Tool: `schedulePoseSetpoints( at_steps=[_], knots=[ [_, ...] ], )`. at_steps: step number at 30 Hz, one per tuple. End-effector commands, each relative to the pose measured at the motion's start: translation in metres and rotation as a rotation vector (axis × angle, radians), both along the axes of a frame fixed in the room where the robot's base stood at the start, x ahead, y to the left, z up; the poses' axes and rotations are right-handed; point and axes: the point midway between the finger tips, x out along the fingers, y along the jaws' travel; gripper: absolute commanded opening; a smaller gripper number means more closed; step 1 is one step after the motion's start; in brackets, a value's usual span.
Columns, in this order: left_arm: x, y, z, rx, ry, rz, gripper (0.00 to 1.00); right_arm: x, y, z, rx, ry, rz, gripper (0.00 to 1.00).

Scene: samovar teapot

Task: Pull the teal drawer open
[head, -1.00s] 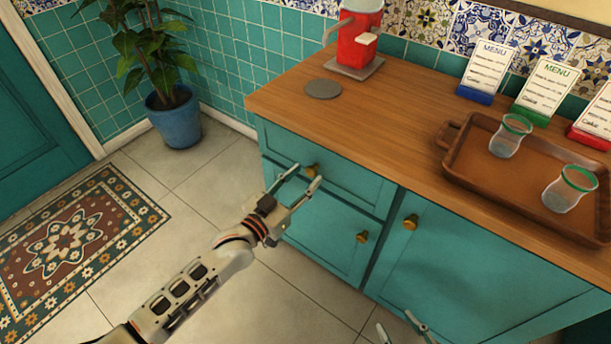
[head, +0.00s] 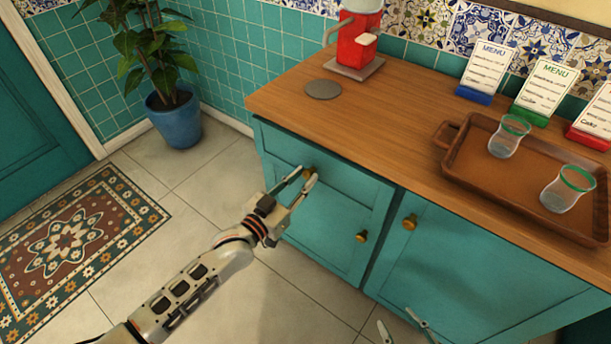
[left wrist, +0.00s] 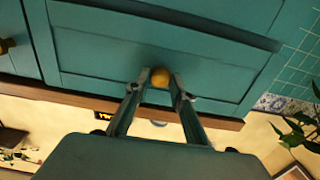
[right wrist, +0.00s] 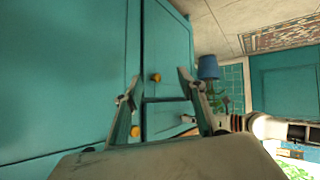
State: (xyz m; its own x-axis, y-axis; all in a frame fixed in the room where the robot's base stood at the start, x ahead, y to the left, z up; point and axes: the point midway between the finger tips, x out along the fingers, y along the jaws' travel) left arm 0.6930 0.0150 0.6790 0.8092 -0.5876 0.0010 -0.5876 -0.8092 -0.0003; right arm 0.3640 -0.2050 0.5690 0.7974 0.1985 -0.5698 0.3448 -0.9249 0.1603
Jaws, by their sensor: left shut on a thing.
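The teal drawer (head: 350,185) is the upper left front of the teal cabinet and looks closed. Its brass knob (left wrist: 160,76) sits between the fingertips of my left gripper (head: 308,174). The left gripper is shut on the knob; in the head view its fingers partly cover the knob. The left wrist view shows the drawer front (left wrist: 100,55) close up. My right gripper (head: 395,318) is at the bottom edge of the head view, in front of the right-hand cabinet door. Its fingers are apart and empty in the right wrist view (right wrist: 157,90).
Below the drawer is another teal front with a brass knob (head: 361,237); a cabinet door (head: 475,275) is to the right. The wooden counter (head: 400,130) carries a brown tray (head: 465,170) with two glasses, menu cards and a red samovar (head: 360,40). Tiled floor lies in front.

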Motion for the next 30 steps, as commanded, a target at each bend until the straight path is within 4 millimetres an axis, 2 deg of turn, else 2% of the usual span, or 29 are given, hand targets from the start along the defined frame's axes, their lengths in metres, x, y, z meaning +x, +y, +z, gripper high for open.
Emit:
schedulePoseSetpoints(
  at_steps=[1,6,9,12,21,30],
  knots=[
    [-0.006,0.006,0.004,0.005,-0.002,0.0,0.0,0.004,-0.001,0.008,-0.002,-0.012,-0.002,0.4],
    [-0.036,0.027,0.006,0.006,-0.003,-0.001,0.0,0.007,-0.007,0.015,-0.011,-0.02,-0.011,0.4],
    [-0.058,0.043,0.007,0.005,-0.003,-0.001,0.0,-0.005,-0.01,0.004,-0.014,0.017,-0.027,0.4],
    [-0.081,0.059,0.006,0.006,-0.002,-0.001,0.0,-0.008,-0.013,0.005,-0.019,0.025,-0.032,0.4],
    [-0.149,0.109,0.003,0.007,0.003,-0.001,0.0,-0.004,-0.007,0.028,0.008,0.01,-0.033,0.4],
    [-0.216,0.156,0.001,0.005,0.006,-0.002,0.0,-0.006,-0.002,0.042,0.031,0.014,-0.035,0.4]
  ],
)
